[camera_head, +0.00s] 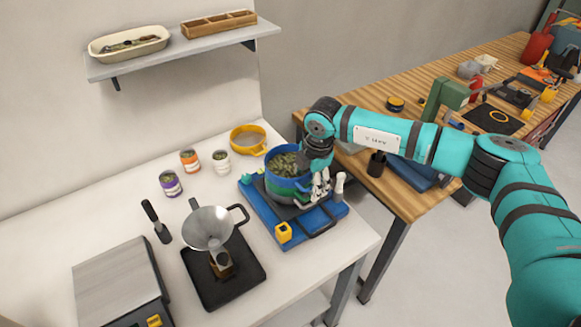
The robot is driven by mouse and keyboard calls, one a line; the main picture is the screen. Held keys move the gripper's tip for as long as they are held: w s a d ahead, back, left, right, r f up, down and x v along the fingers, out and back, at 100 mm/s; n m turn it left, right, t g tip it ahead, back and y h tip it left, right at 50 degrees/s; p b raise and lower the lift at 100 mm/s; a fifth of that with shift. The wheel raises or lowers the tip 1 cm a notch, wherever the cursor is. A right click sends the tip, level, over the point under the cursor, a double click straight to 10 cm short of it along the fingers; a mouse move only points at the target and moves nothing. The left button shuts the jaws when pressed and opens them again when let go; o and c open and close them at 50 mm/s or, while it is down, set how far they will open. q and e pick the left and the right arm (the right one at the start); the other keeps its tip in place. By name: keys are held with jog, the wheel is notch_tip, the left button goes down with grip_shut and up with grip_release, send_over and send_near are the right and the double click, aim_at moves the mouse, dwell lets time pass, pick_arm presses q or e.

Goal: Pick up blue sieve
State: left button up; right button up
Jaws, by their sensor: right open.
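The blue sieve (274,184) is the top ring of a round stack and has leafy green material inside it. A green ring (283,197) shows directly beneath it. The stack stands on a blue-framed device (262,212) on the white table. My right gripper (316,187) points down at the right side of the stack and is open. It covers part of the sieve's right rim, and I cannot tell whether its fingers touch it. My left gripper is not in view.
A yellow sieve (247,140) lies behind the stack. Small jars (171,184), a metal funnel (210,227) on a black base and a scale (117,283) stand to the left. A wall shelf (180,50) hangs above; a cluttered wooden bench (405,195) is at the right.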

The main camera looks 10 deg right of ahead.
jog(key=c, duration=1.4)
jog(key=shift+c, duration=0.3)
jog(key=shift+r, duration=0.15)
